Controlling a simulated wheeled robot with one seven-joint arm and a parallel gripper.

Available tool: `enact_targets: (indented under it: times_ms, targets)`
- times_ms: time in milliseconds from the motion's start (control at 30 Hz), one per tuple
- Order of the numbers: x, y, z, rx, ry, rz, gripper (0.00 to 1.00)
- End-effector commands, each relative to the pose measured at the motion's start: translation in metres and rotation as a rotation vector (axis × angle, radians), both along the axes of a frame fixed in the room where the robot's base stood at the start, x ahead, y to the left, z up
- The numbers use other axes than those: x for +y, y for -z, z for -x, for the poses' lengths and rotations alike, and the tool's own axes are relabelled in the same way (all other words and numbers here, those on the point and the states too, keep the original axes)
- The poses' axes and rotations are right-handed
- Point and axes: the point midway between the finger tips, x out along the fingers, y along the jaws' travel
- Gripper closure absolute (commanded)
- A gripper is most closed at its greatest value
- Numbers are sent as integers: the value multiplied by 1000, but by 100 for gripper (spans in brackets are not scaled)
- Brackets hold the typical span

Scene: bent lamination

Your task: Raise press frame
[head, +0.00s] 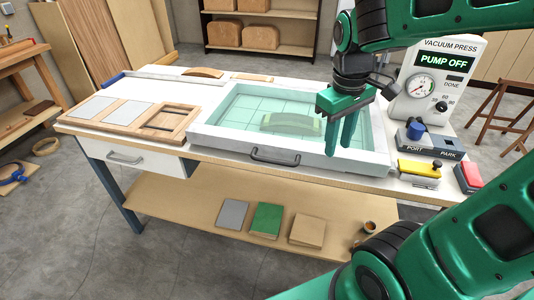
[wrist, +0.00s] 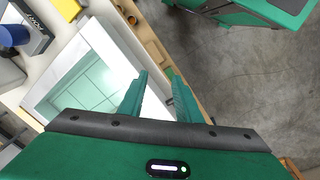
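The press frame (head: 213,140) is a pale grey rectangle around a clear teal sheet, lying flat on the workbench. A dark bar handle (head: 275,157) is on its front side. A curved form (head: 291,123) shows blurred through the sheet. My gripper (head: 338,150) points down over the frame's right front part, right of the handle, with nothing between its fingers.
The vacuum press unit (head: 432,80) at the right reads PUMP OFF. In front of it are a PORT/PARK block (head: 428,143) with a blue knob, a yellow block (head: 418,170) and a red block (head: 469,176). A wooden tray (head: 122,121) lies left of the frame. The floor in front is clear.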

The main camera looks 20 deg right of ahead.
Motion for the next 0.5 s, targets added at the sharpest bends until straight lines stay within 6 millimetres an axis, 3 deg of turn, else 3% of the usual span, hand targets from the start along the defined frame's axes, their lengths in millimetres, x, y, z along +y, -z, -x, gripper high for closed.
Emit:
enact_targets:
  times_ms: [33, 200, 333, 500]
  targets:
    - [21, -3, -22, -2, -133, 17, 69]
    - [86, -11, -70, -14, -497, 63, 69]
    - [123, -13, -88, -18, -672, 84, 69]
    - [143, -11, -97, -21, -764, 95, 69]
